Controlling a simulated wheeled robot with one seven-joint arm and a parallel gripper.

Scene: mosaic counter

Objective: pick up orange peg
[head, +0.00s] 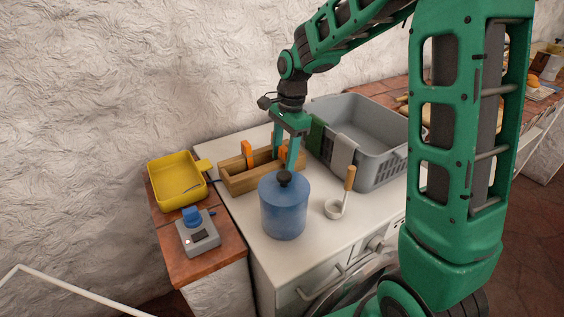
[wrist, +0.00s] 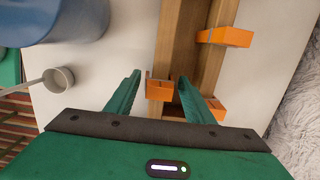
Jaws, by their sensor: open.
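A long wooden box (head: 235,183) lies on the white counter and also runs up the middle of the wrist view (wrist: 165,40). One orange peg (wrist: 160,89) sits on its near rim, between the two fingertips of my open gripper (wrist: 159,78), in the wrist view. A second orange peg (wrist: 228,37) is on the far rim, and it stands up at the box's left part in the head view (head: 247,154). A third orange peg (wrist: 218,107) is partly hidden behind the right finger. In the head view my gripper (head: 283,163) points down over the box.
A blue jar (head: 284,212) with a black knob stands close in front of the box. A ladle (head: 335,208) with a wooden handle lies to its right. A grey basket (head: 375,160) with cloths on its rim is at right. A yellow tray (head: 176,184) and grey device (head: 198,237) are at left.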

